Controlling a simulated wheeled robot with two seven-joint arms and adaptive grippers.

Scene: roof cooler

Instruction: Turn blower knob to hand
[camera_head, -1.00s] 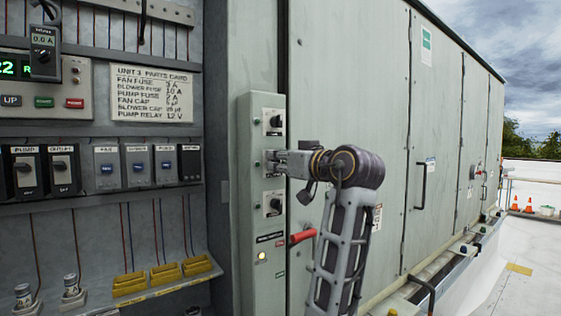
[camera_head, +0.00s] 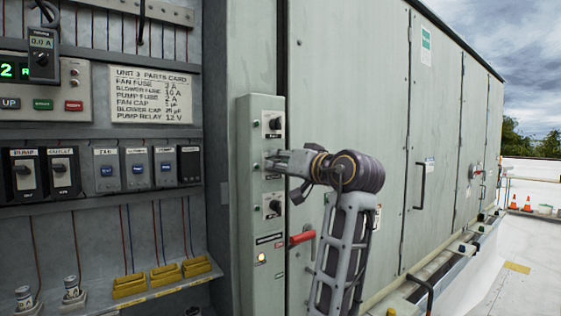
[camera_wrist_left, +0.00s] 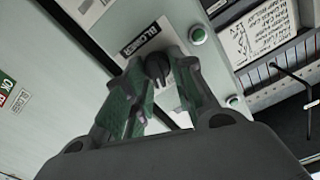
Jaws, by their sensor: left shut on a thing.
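The blower knob (camera_wrist_left: 157,70) is a dark knob on a pale panel, beside a label reading BLOWER (camera_wrist_left: 136,42). My left gripper (camera_head: 276,160) reaches the middle of the narrow grey control panel (camera_head: 262,228) from the right. Its two green-padded fingers are shut on the knob, one on each side. The gripper hides the knob in the head view. A green button or lamp (camera_wrist_left: 198,36) sits beside the knob in the left wrist view. The knob's marks are too hidden to read its setting. My right gripper is not in view.
Another dark knob (camera_head: 275,123) sits above my gripper and one (camera_head: 275,206) below. A red handle (camera_head: 302,238) sticks out below my wrist. The open cabinet with switches (camera_head: 136,168) and a parts card (camera_head: 151,94) lies left. Large grey doors (camera_head: 345,80) stand right.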

